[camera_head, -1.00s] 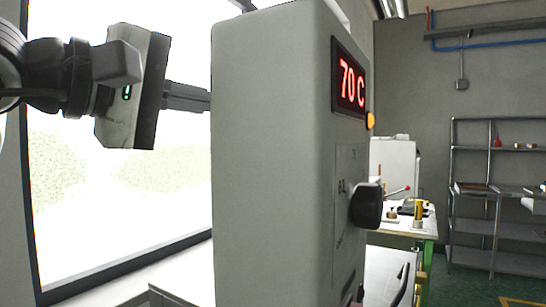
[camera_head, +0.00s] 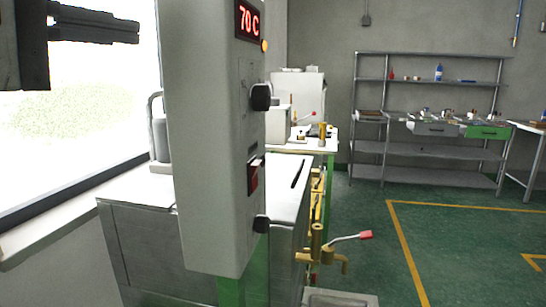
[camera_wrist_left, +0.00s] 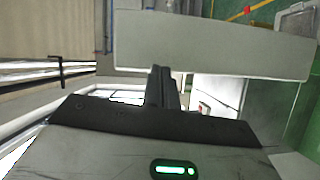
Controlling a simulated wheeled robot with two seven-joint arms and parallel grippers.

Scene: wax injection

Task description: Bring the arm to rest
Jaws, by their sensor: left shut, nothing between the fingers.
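My left gripper (camera_head: 137,32) is at the upper left of the head view, in front of the bright window. Its dark fingers are together, empty, and point right toward the grey machine cabinet (camera_head: 205,150). In the left wrist view the shut fingers (camera_wrist_left: 158,70) show in the middle, with the pale cabinet (camera_wrist_left: 215,45) beyond them. I cannot tell how wide the gap to the cabinet is. My right gripper is in neither view.
The cabinet carries a red 70 C display (camera_head: 249,22) and black knobs. A metal tank (camera_head: 150,240) stands below it, with a brass tap and red-tipped lever (camera_head: 350,237) at front. A shelf rack (camera_head: 430,152) stands at the back. The green floor (camera_head: 370,225) at right is clear.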

